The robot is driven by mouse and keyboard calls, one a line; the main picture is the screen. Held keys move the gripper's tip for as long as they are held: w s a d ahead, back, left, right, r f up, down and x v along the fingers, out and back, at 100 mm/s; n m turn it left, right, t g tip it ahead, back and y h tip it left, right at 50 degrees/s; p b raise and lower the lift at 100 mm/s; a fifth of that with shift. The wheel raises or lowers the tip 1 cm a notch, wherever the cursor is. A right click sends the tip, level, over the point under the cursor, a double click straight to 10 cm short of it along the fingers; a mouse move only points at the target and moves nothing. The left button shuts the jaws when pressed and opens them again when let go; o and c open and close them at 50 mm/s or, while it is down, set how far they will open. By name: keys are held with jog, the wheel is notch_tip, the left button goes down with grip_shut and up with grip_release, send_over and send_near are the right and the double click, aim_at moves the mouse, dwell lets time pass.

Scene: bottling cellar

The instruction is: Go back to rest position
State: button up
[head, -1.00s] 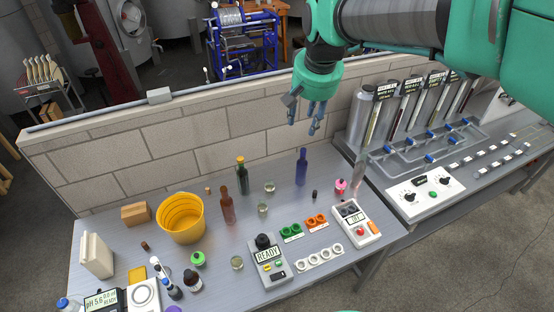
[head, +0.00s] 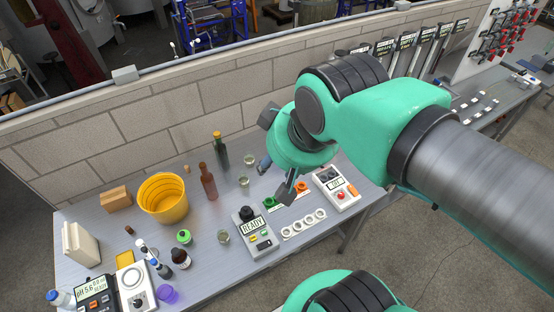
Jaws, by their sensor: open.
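My gripper (head: 276,180) is open above the grey bench (head: 205,262), over its right half. No object shows between its fingers. My green and grey arm reaches in from the right and covers the back right of the bench. The gripper hides part of the green ring holder (head: 270,203). An orange ring holder (head: 301,188) lies just right of the fingers. The blue bottle and pink-topped item are hidden now, behind the arm or gripper.
A yellow bucket (head: 163,198), a brown bottle (head: 208,183) and a dark green bottle (head: 220,152) stand left of the gripper. A READY device (head: 254,232) and a white-grey meter (head: 337,187) are close by. A block wall (head: 120,140) runs behind the bench.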

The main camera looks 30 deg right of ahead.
jog(key=shift+f, duration=0.15)
notch_tip(320, 180, down, 18)
jog(key=b, duration=1.8)
